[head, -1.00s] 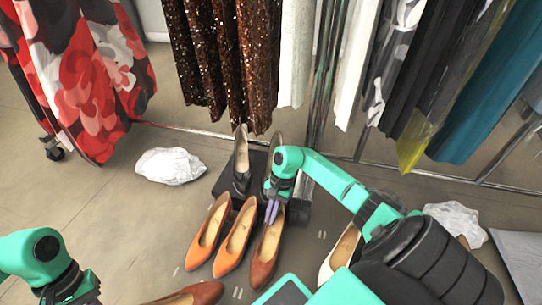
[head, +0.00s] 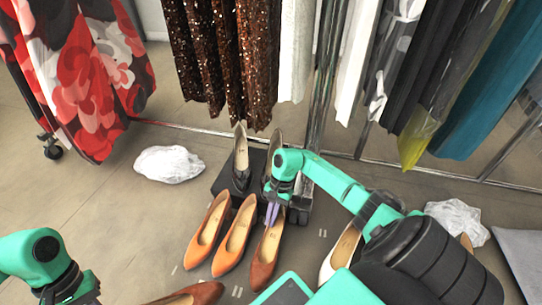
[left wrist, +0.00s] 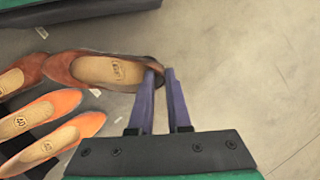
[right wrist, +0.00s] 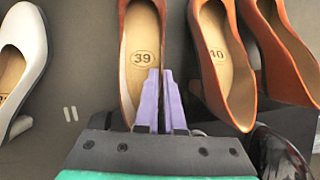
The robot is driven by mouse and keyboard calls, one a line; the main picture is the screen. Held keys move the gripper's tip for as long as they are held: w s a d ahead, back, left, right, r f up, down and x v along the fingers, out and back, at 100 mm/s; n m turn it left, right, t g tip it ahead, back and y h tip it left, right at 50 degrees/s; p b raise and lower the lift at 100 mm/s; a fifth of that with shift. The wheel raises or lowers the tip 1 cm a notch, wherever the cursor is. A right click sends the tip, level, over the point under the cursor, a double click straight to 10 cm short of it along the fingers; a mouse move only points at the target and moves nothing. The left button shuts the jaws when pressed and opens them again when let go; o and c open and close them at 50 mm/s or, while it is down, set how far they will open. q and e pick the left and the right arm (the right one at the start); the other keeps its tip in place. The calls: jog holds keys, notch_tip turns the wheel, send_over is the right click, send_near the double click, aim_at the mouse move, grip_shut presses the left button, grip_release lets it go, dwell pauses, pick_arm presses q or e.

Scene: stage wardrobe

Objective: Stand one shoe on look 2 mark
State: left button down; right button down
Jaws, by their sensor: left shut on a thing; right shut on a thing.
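My right gripper (head: 272,214) is shut on the heel end of a brown shoe (head: 266,256), which stands on the floor beside two orange shoes. The right wrist view shows this shoe marked 39 (right wrist: 142,35) with my fingers (right wrist: 161,78) at its back rim. Another brown shoe (head: 190,294) lies at the bottom edge of the head view. In the left wrist view my left gripper (left wrist: 161,78) is shut on the heel end of a brown shoe (left wrist: 100,70). Small pale paired marks (head: 322,233) show on the floor; I cannot tell which is look 2.
Orange shoes (head: 236,238) stand left of the brown one. Dark shoes (head: 240,165) stand on a black block (head: 225,180) behind. A white shoe (head: 340,253) is partly behind my right arm. Crumpled white bundles (head: 169,164) lie on the floor.

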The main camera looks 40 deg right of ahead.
pick_arm(q)
jog(key=shift+f+b, duration=0.5)
jog(key=shift+b, duration=0.05)
pick_arm(e)
jog(key=shift+f, duration=0.45)
jog(key=c, duration=0.9)
grip_release()
jog(key=shift+c, duration=0.2)
pick_arm(q)
jog(key=shift+r, duration=0.1)
pick_arm(e)
jog(key=shift+r, duration=0.1)
